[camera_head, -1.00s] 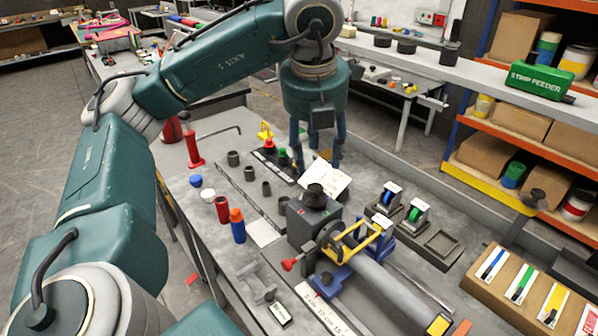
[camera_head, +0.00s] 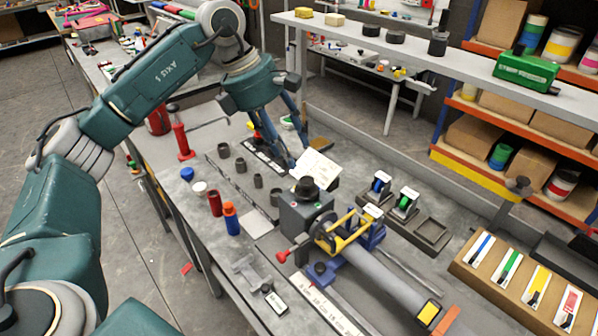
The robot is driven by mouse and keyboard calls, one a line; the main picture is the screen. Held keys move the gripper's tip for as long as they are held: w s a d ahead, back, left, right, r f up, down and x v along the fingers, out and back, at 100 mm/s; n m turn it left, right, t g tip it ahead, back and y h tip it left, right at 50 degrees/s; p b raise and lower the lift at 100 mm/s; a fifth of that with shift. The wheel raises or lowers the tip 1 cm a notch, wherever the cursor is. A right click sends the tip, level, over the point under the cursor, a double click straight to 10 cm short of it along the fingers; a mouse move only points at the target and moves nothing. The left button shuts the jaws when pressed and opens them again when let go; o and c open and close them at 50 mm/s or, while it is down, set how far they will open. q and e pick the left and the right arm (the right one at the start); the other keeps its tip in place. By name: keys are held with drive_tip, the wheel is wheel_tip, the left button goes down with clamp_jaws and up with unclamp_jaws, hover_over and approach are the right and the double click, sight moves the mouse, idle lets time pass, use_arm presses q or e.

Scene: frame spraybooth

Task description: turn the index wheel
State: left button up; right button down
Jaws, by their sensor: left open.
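A dark round knob (camera_head: 307,188), which looks like the index wheel, sits on top of a grey block (camera_head: 303,214) at the left end of a long grey cylinder (camera_head: 385,274). My left gripper (camera_head: 292,152) is open with its fingers pointing down and to the right. It is empty, beyond the knob and above the row of small parts at the bench's back. A white paper sheet (camera_head: 318,168) lies between the fingers and the knob in the picture. My right gripper is not in view.
A yellow and blue clamp (camera_head: 341,232) is beside the block. Red (camera_head: 215,203) and blue (camera_head: 231,218) bottles stand to its left. Two small spools (camera_head: 404,202) and a dark tray (camera_head: 430,233) are to the right. A tilted rack of coloured cards (camera_head: 520,285) is at far right.

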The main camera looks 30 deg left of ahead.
sight(306, 180)
use_arm(q)
drive_tip(key=p+x, duration=0.2)
drive_tip(key=x, duration=0.7)
drive_tip(key=shift+a, duration=0.1)
drive_tip(key=c, duration=1.1)
